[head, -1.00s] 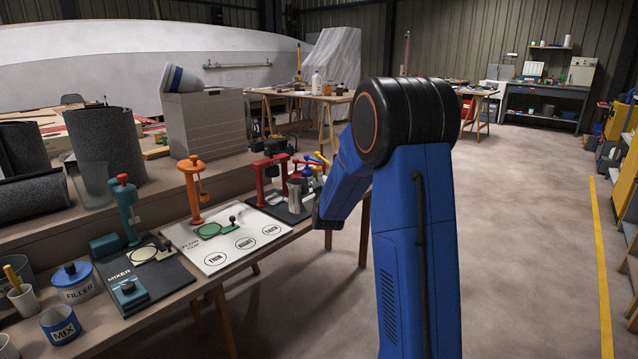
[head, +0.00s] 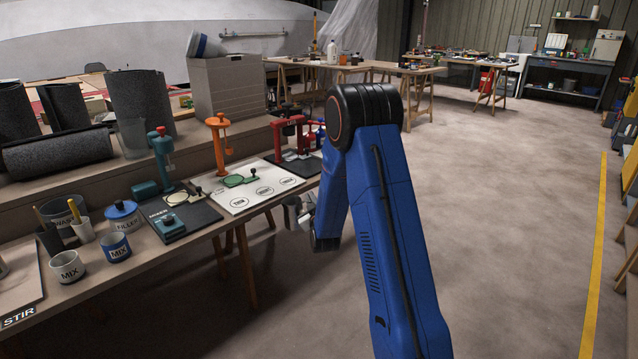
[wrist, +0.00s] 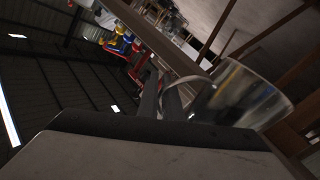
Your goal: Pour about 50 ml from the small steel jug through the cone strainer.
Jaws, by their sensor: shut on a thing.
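The small steel jug (head: 292,213) is a grey metal vessel in my gripper (head: 306,217), beside the bench's front edge and over open floor. In the wrist view, the shiny jug (wrist: 242,97) is tilted in the picture, right of the dark fingers (wrist: 168,98) of my gripper. My gripper is shut on it; the grip itself is partly hidden. I cannot tell how full the jug is. I cannot pick out the cone strainer for certain; a red stand (head: 290,132) on a dark mat stands at the bench's far end.
A blue-lidded FILLER tin (head: 123,214) stands near the cup. The floor (head: 500,230) to the right is open.

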